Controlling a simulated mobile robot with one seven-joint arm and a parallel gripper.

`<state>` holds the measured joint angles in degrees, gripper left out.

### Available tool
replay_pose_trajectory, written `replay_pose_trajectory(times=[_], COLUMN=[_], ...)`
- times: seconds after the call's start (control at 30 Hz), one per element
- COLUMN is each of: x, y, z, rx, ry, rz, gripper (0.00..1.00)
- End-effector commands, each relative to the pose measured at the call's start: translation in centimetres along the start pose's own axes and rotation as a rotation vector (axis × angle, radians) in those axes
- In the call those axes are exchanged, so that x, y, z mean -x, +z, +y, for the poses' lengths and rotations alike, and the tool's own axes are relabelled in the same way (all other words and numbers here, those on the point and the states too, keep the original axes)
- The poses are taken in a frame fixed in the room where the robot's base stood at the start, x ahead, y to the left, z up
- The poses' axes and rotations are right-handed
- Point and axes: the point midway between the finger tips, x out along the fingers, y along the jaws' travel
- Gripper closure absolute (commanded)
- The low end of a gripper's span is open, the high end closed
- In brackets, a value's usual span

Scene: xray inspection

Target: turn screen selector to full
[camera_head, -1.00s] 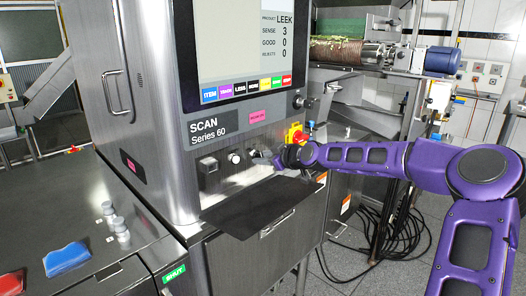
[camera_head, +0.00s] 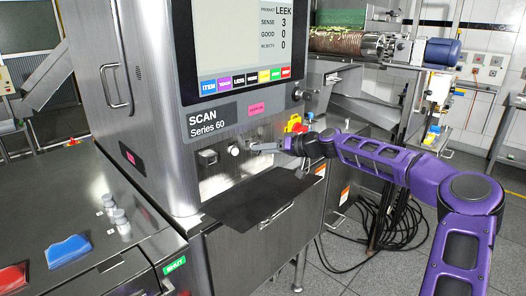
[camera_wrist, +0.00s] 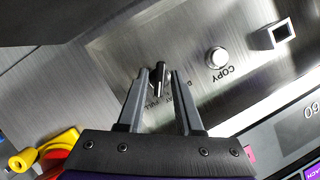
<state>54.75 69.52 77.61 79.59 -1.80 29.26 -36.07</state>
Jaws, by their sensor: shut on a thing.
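The screen selector is a small dark knob (camera_wrist: 161,74) on the brushed metal panel, with partly readable lettering beside it, including "FULL". In the wrist view my gripper (camera_wrist: 163,82) has a finger on each side of the knob and is shut on it. The fingers partly cover the lettering, so I cannot tell which mark the knob points to. In the head view my gripper (camera_head: 262,147) reaches the panel from the right, just right of a white round button (camera_head: 236,151), and hides the selector.
The white button reads "COPY" in the wrist view (camera_wrist: 217,57). A square-framed fitting (camera_wrist: 283,33) is beyond it. A red and yellow emergency stop (camera_head: 294,124) is close above my wrist. A dark shelf (camera_head: 262,197) juts out below the panel.

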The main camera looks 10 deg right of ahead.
Motion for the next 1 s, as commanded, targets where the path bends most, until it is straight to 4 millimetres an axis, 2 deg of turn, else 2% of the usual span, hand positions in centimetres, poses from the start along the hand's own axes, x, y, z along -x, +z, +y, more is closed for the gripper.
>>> replay_pose_trajectory(times=[0.4,0.97,1.0], x=[0.00,0.00,0.00], y=[-0.06,-0.07,-0.07], z=[0.08,0.08,0.08], rx=[-0.171,-0.194,-0.194], ry=[-0.071,-0.080,-0.080], rz=[0.002,0.002,0.002], gripper=[1.00,1.00,0.58])
